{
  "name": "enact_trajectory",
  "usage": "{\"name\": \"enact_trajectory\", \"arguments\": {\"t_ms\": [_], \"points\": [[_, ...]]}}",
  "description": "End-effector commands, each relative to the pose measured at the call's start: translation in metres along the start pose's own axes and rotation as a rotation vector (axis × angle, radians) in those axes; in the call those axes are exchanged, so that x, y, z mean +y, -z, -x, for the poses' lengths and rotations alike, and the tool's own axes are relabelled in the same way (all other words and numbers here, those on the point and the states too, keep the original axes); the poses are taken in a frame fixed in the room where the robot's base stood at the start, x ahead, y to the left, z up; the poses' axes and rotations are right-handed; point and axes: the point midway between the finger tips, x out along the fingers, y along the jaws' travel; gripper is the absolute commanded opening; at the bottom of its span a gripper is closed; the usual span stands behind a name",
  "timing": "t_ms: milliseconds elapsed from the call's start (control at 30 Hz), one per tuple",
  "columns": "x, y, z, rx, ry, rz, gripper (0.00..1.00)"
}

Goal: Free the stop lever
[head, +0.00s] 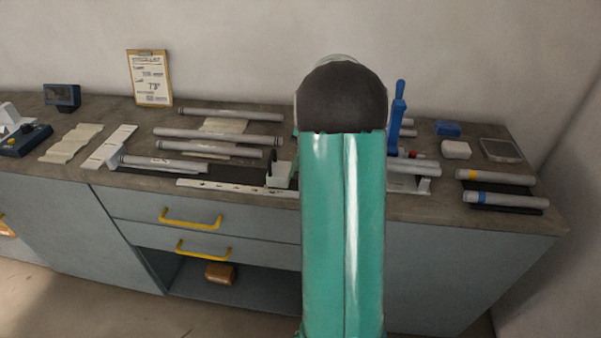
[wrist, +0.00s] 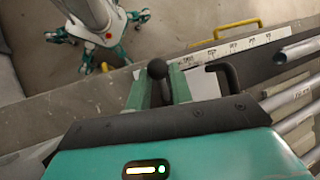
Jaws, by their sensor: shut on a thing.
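The stop lever (wrist: 157,69), a black stem with a round knob, stands between the two green fingers of my gripper (wrist: 158,84) in the wrist view. My gripper is shut on it just below the knob. A black hooped handle (wrist: 229,76) is right of the fingers, beside a pale block (wrist: 205,84). In the head view, a white block with a dark part (head: 279,175) sits at the bench's front edge, left of my arm. My arm hides my gripper and the lever there.
A white printed scale (wrist: 235,48) runs along the bench edge. Several grey tubes (head: 222,134) lie left of my arm. A blue upright tool (head: 398,118) and two tubes with yellow and blue bands (head: 505,200) are on the right. Yellow drawer handles (head: 190,218) stick out below.

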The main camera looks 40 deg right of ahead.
Motion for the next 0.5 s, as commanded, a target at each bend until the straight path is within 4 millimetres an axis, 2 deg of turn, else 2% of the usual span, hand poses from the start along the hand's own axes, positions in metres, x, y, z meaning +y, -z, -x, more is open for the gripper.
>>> {"name": "enact_trajectory", "arguments": {"t_ms": [467,500], "points": [[-0.0003,0.0008,0.0027,-0.02,0.003,-0.009,0.0],[-0.0003,0.0008,0.0027,-0.02,0.003,-0.009,0.24]]}}
